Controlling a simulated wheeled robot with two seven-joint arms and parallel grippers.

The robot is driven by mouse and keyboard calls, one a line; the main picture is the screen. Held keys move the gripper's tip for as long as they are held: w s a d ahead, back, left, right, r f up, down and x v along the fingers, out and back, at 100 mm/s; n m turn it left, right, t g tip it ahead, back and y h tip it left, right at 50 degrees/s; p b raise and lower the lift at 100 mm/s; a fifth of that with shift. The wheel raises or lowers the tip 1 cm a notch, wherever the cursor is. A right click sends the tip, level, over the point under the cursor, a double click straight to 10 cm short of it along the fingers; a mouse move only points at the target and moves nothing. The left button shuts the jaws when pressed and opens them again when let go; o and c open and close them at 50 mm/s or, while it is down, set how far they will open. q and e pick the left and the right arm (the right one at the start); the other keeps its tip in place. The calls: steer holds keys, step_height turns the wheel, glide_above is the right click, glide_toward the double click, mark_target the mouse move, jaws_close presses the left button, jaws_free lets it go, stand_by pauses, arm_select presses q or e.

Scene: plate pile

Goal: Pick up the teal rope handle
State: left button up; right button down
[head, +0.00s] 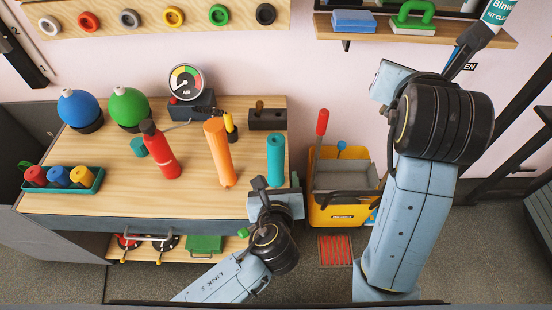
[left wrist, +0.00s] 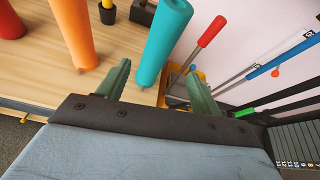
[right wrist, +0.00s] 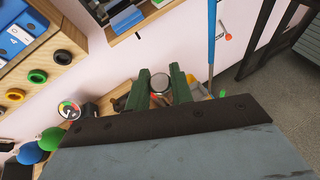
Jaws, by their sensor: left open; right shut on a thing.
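The teal rope handle (head: 276,158) is a plain teal cylinder standing upright near the right edge of the wooden bench top. My left gripper (head: 277,184) is open and empty just in front of it, low by the bench edge. In the left wrist view the handle (left wrist: 163,45) rises beyond the two green fingers (left wrist: 160,86), with its lower end seen between them. Contact cannot be told. My right gripper (right wrist: 165,88) is raised at the upper right, shut on a cleaner can (head: 500,12); the can's silver top (right wrist: 159,84) shows between its fingers.
An orange cylinder (head: 219,152) and a red bottle (head: 160,152) stand left of the handle. A yellow mop bucket (head: 340,213) with a red-handled tool (head: 322,122) stands right of the bench. A shelf (head: 450,34) hangs above.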

mark_target(277, 163)
steer(key=shift+r, duration=0.3)
steer(key=shift+f, duration=0.15)
arm_select(q)
steer(key=shift+m, duration=0.6)
steer(key=b+x, duration=0.1)
steer(key=x, duration=0.3)
steer(key=b+x, duration=0.1)
steer(key=x, duration=0.1)
steer(key=shift+w+r+b, duration=0.1)
steer(key=shift+w+b, duration=0.2)
steer(key=shift+w, duration=0.1)
arm_select(e)
step_height(277, 163, down, 2)
steer(key=shift+f, duration=0.25)
arm_select(q)
steer(key=b+x, duration=0.2)
steer(key=x, duration=0.3)
steer(key=shift+w+a+b, duration=0.2)
steer(key=shift+b, duration=0.15)
steer(key=shift+r, duration=0.1)
arm_select(e)
step_height(277, 163, down, 3)
steer(key=shift+r, duration=0.2)
arm_select(q)
steer(key=shift+c, duration=0.5)
steer(key=c, duration=1.2)
